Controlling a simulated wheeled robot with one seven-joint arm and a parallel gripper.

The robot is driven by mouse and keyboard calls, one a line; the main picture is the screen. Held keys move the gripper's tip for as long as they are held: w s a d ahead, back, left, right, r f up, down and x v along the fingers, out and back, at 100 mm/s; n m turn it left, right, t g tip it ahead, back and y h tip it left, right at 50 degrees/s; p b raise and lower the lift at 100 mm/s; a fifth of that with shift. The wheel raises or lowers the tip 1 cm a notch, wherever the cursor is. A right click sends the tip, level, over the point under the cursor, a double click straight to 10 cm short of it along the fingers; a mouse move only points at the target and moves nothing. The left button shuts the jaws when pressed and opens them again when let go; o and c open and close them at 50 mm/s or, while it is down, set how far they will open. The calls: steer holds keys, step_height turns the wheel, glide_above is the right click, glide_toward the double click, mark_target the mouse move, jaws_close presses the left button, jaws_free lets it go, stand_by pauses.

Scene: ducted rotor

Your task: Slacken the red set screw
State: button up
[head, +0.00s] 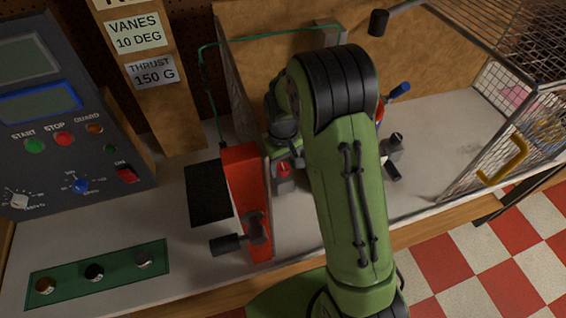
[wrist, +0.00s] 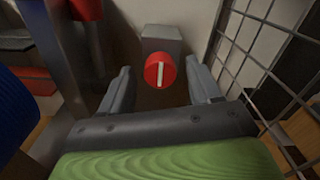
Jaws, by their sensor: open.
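The red set screw (wrist: 160,70) shows in the wrist view as a round red head with a pale, nearly upright slot line. It sits on the front of a grey block (wrist: 162,35). My gripper (wrist: 159,78) is open, with one grey finger to the left of the screw head and one to the right. Gaps show on both sides, and nothing is between the fingers in contact with them.
A wire mesh (wrist: 275,45) rises close to the right finger. A blue rounded part (wrist: 18,110) is near on the left. In the head view, a mesh cage (head: 500,130) stands right, a red clamp (head: 245,190) and a control panel (head: 60,110) left.

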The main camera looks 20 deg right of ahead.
steer(key=c, duration=1.1)
steer(key=shift+o, duration=0.2)
steer(key=shift+n, duration=0.4)
steer(key=n, duration=0.3)
steer(key=shift+w+n+b, duration=0.1)
steer(key=shift+n+b, duration=0.2)
steer(key=shift+b, duration=0.1)
steer(key=n, duration=0.4)
steer(key=shift+n+b, duration=0.3)
steer(key=shift+b, duration=0.05)
steer(key=n, duration=0.4)
steer(key=shift+n+b, duration=0.3)
steer(key=shift+n, duration=2.2)
steer(key=shift+r, duration=0.1)
